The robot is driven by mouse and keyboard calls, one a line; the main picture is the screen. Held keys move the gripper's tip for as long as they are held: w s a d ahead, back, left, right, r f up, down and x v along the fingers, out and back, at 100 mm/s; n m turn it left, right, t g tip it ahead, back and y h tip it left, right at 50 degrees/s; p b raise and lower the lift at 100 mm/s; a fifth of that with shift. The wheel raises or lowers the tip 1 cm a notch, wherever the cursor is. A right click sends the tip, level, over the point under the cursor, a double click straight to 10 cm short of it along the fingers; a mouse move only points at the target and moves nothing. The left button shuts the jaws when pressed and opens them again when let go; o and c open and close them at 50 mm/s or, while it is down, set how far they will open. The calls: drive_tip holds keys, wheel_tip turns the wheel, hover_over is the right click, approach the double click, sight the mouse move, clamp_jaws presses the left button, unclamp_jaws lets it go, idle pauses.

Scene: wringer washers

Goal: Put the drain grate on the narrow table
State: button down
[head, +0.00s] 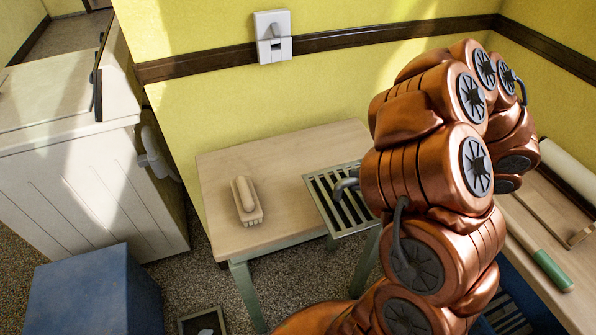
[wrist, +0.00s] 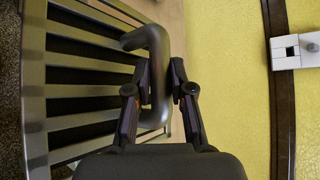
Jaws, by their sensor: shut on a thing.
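The drain grate (head: 340,203) is a metal frame with parallel bars and a bent grey handle. In the head view it is at the right part of a light wooden table (head: 225,172), overlapping its front edge; I cannot tell whether it touches the top. In the wrist view, my gripper (wrist: 160,82) is shut on the handle (wrist: 158,55), with the grate's bars (wrist: 90,90) to the left. My copper arm hides the gripper and the table's right end in the head view.
A scrub brush (head: 246,200) lies on the table's left part. A white washer (head: 80,150) and a blue box (head: 95,290) stand left. Another wooden surface with a green-handled tool (head: 552,270) is at right. A wall switch (head: 272,37) is above.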

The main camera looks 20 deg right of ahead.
drive_tip(key=shift+s+a+f, duration=0.15)
drive_tip(key=shift+s+a, duration=0.05)
drive_tip(key=shift+s, duration=0.85)
drive_tip(key=shift+w+d+f+p, duration=0.5)
drive_tip(key=shift+w+d+f, duration=0.45)
drive_tip(key=shift+w, duration=1.45)
drive_tip(key=shift+w+d+f+p, duration=0.45)
drive_tip(key=shift+w+d+f, duration=0.4)
drive_tip(key=shift+w, duration=1.55)
drive_tip(key=shift+w+d+f+p, duration=0.6)
drive_tip(key=shift+w+d, duration=0.55)
drive_tip(key=shift+w, duration=1.25)
drive_tip(key=shift+f, duration=0.1)
drive_tip(key=c, duration=1)
unclamp_jaws()
